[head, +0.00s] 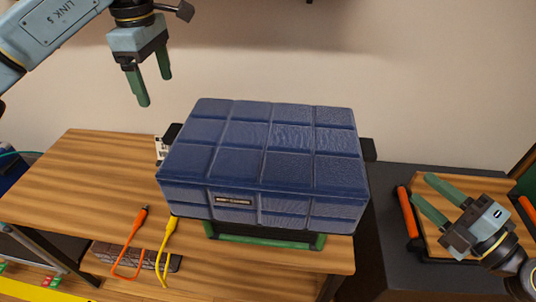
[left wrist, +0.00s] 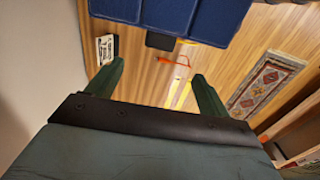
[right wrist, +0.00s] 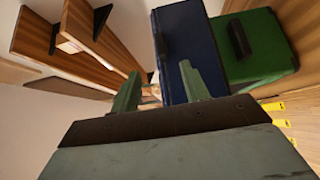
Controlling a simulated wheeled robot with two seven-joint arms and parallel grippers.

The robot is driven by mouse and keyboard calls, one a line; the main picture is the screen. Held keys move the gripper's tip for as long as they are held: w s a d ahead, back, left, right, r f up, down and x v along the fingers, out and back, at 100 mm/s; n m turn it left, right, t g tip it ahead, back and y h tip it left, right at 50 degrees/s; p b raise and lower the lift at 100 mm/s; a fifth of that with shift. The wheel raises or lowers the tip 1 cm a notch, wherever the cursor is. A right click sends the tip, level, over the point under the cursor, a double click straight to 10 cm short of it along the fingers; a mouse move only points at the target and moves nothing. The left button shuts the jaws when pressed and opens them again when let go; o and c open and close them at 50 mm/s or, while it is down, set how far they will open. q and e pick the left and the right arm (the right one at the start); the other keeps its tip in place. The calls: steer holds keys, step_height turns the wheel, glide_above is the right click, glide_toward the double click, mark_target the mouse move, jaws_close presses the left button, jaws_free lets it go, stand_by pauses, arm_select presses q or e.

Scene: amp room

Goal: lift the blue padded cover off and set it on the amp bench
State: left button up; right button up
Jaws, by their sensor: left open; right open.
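The blue padded cover (head: 265,150) is a quilted box shape sitting over something with a green lower frame (head: 265,239), on the wooden bench (head: 90,185). Most of what is under the cover is hidden. The cover also shows at the top of the left wrist view (left wrist: 205,18) and in the right wrist view (right wrist: 187,42). My left gripper (head: 154,92) is open and empty, above and left of the cover, apart from it. My right gripper (head: 424,188) is open and empty, right of the cover and apart from it.
An orange cable (head: 128,245) and a yellow cable (head: 164,250) hang at the bench's front. A small white label (head: 160,147) stands left of the cover. A wooden-topped piece with orange handles (head: 405,212) lies under my right gripper. The bench's left part is clear.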

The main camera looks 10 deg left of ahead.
mark_target(170, 130)
arm_select(q)
step_height(170, 130, down, 14)
steer(key=shift+r, duration=0.25)
arm_select(e)
steer(key=x, duration=1.3)
steer(key=shift+w+a+f, duration=0.1)
steer(key=shift+w+a, duration=0.05)
arm_select(q)
steer(key=shift+c, duration=0.3)
arm_select(e)
steer(key=shift+c, duration=0.3)
arm_select(q)
steer(key=c, duration=1)
arm_select(e)
jaws_close()
arm_select(q)
jaws_close()
steer(key=shift+r, duration=0.1)
